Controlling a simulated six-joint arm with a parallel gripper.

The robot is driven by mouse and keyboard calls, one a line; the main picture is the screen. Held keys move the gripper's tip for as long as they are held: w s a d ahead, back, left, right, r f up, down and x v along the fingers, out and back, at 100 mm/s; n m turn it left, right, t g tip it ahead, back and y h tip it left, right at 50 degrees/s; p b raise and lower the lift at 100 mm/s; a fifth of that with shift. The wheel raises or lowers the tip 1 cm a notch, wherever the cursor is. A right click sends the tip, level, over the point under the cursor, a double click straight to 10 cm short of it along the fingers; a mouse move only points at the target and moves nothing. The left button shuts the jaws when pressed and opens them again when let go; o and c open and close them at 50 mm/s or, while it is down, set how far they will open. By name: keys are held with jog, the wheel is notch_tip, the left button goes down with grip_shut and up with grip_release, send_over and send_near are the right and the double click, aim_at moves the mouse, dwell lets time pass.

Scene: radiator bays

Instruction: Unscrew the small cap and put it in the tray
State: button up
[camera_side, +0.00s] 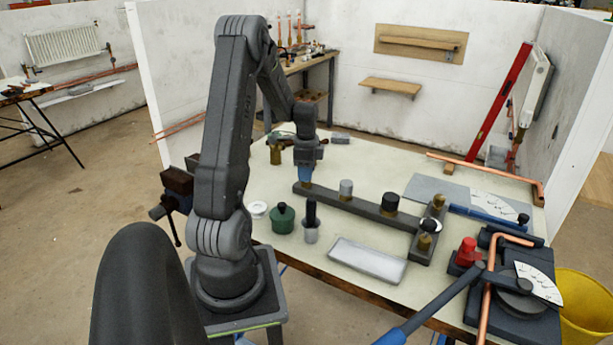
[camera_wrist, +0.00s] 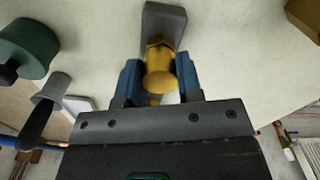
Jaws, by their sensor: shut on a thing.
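My gripper (camera_side: 305,176) points down at the far left end of a dark bar (camera_side: 350,203). Its blue fingers are shut on a small brass cap, which shows in the wrist view (camera_wrist: 160,78) between the fingertips (camera_wrist: 159,82). The shallow silver tray (camera_side: 368,262) lies in front of the bar and looks empty.
A grey cap (camera_side: 346,189) and a black cap (camera_side: 390,203) stand along the bar. Brass fittings (camera_side: 425,240) are at its right end. A green container (camera_side: 283,219) and a grey cup with a black handle (camera_side: 311,228) stand left of the tray. A pipe bender (camera_side: 515,295) fills the right front.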

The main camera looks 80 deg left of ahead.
jog(key=n, duration=0.5)
jog(key=shift+n, duration=0.3)
jog(key=n, duration=1.1)
jog(key=shift+r, duration=0.1)
jog(key=n, duration=0.5)
jog(key=shift+n, duration=0.4)
jog(key=o, duration=0.9)
jog(key=shift+c, duration=0.2)
